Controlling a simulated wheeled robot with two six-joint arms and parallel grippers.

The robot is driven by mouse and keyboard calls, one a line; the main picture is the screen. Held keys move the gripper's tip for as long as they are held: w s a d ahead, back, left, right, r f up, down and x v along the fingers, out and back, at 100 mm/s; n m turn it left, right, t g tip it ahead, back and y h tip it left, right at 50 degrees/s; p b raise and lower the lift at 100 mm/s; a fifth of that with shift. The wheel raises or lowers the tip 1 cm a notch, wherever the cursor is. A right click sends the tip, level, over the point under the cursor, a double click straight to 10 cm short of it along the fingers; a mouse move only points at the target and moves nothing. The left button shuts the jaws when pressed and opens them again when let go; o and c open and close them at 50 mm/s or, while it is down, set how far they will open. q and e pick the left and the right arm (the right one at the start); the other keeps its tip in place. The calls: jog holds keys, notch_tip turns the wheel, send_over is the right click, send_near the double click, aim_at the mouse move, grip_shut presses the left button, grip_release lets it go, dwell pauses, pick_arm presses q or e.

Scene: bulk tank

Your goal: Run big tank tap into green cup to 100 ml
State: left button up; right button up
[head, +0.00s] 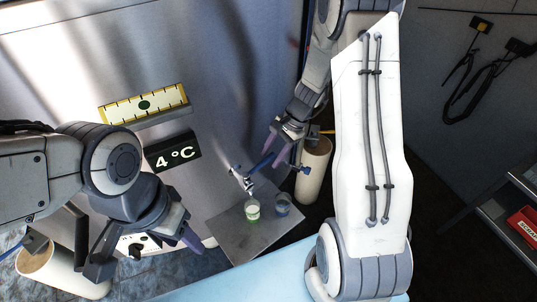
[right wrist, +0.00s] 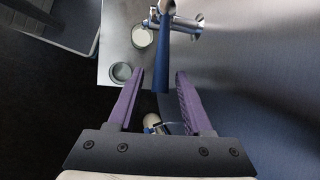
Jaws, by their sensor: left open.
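The tank tap (head: 243,181) sticks out from the steel tank front, its spout over the green cup (head: 252,212). The green cup stands on a small grey shelf and holds whitish liquid; its level marks are too small to read. In the right wrist view the same cup (right wrist: 142,36) shows beside the tap. The tap's blue lever (right wrist: 162,72) lies between the fingers of my right gripper (right wrist: 160,76), which is open, with gaps on both sides. In the head view my right gripper (head: 283,142) is at the lever's end.
A blue cup (head: 283,204) stands on the grey shelf (head: 240,240) right of the green cup. A 4 °C display (head: 173,152) and a yellow-edged gauge (head: 145,105) are on the tank (head: 215,60). Cream-coloured tank legs (head: 313,170) stand either side.

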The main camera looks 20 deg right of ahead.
grip_shut()
dwell(1.2)
